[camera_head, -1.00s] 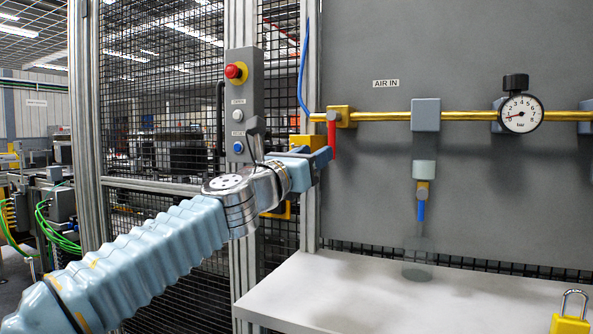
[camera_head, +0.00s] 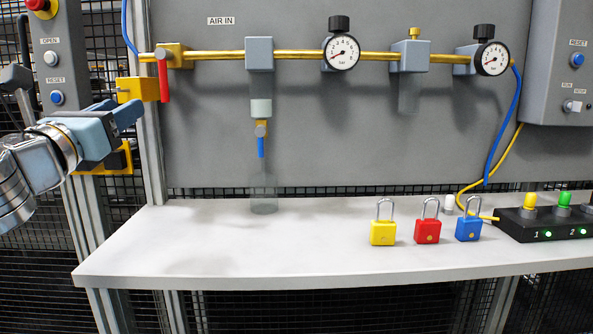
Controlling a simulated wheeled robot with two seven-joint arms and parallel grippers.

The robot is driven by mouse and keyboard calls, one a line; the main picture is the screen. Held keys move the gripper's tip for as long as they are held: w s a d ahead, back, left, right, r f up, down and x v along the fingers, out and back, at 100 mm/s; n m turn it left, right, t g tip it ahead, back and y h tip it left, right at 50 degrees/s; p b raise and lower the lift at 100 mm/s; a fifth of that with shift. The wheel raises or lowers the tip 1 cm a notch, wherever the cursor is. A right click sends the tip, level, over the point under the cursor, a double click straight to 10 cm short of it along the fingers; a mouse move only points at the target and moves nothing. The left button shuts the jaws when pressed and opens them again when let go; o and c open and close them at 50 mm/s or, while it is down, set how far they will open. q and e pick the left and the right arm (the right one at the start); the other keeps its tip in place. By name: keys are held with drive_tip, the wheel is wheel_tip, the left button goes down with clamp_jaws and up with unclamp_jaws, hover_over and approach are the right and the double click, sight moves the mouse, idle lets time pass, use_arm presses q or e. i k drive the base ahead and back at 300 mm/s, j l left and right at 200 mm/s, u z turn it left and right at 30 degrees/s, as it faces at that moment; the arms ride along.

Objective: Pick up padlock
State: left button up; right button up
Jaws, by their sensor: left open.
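Three padlocks stand upright in a row on the white shelf, shackles up: a yellow padlock (camera_head: 383,233), a red padlock (camera_head: 428,231) and a blue padlock (camera_head: 468,228). My left gripper (camera_head: 132,108) is at the left side of the view, well above and to the left of the padlocks. My right gripper is not in view.
A black box (camera_head: 545,232) with lit buttons stands right of the padlocks. A brass pipe with gauges (camera_head: 341,53) runs above. A yellow cable reaches the shelf near the blue padlock.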

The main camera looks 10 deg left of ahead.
sight(468, 227)
drive_tip(key=k, duration=1)
